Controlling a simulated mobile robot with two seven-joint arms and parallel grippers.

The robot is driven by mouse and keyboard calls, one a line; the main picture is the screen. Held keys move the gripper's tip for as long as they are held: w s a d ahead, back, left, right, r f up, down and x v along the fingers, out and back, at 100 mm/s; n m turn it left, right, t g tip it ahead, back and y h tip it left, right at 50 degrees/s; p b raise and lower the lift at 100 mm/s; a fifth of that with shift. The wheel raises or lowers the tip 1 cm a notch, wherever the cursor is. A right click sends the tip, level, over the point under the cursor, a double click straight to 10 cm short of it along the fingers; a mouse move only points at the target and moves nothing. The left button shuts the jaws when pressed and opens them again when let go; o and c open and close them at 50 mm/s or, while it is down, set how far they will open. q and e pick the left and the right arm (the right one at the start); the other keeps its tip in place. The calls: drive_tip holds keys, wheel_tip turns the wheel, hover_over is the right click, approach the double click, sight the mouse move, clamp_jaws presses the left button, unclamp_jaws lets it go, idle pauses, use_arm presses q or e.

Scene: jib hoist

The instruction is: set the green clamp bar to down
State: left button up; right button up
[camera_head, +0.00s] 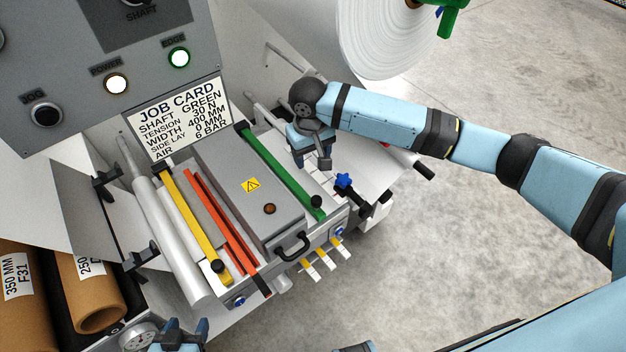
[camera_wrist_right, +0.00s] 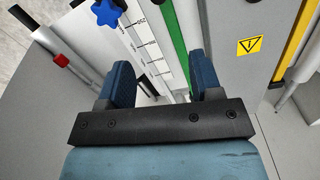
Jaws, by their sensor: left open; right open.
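The green clamp bar (camera_head: 280,172) is a long narrow bar with a black knob at its near end, along the right side of the grey machine bed. I cannot tell for sure whether it is raised or flat. My right gripper (camera_head: 312,163) is open, just right of the bar and above the white scale. In the right wrist view the green bar (camera_wrist_right: 170,42) shows beyond the gap between the open fingers (camera_wrist_right: 160,82), nearer the right finger; no contact is clear. My left gripper (camera_head: 181,338) is open and empty at the bottom edge, partly cut off.
A yellow bar (camera_head: 193,222) and red bars (camera_head: 220,228) lie left of the grey cover (camera_head: 245,185) with its black handle (camera_head: 293,247). A blue star knob (camera_head: 344,181) stands right of the scale. The job card (camera_head: 182,112) stands behind. Floor at right is clear.

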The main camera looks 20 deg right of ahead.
drive_tip(key=shift+r, duration=1.55)
drive_tip(key=shift+a, duration=0.1)
drive_tip(key=s+a+f+y, duration=0.1)
drive_tip(key=a+f, duration=0.1)
drive_tip(key=s+a+f+n+t+y+p, duration=0.1)
drive_tip(key=s+a+f+y, duration=0.1)
drive_tip(key=s+a+f+t+y+p, duration=0.1)
drive_tip(key=s+a+f, duration=0.1)
drive_tip(key=a, duration=0.1)
drive_tip(key=shift+s+a+f, duration=0.1)
drive_tip(key=shift+s+f, duration=0.05)
drive_tip(key=shift+f, duration=0.2)
drive_tip(key=s+f+t, duration=0.1)
drive_tip(key=s+a+f+y, duration=0.1)
drive_tip(key=s, duration=0.1)
drive_tip(key=s+f+t+y+p, duration=0.1)
drive_tip(key=shift+s+a+t, duration=0.15)
drive_tip(key=shift+a+t, duration=0.05)
drive_tip(key=shift+t, duration=0.1)
drive_tip(key=s+d+f+t+h+p, duration=0.2)
drive_tip(key=s+d+t, duration=0.4)
drive_tip(key=s+d, duration=0.6)
drive_tip(key=s+f+p, duration=0.1)
drive_tip(key=s, duration=0.2)
drive_tip(key=shift+s+d+f, duration=0.15)
drive_tip(key=shift+s+d, duration=0.05)
drive_tip(key=shift+s, duration=0.15)
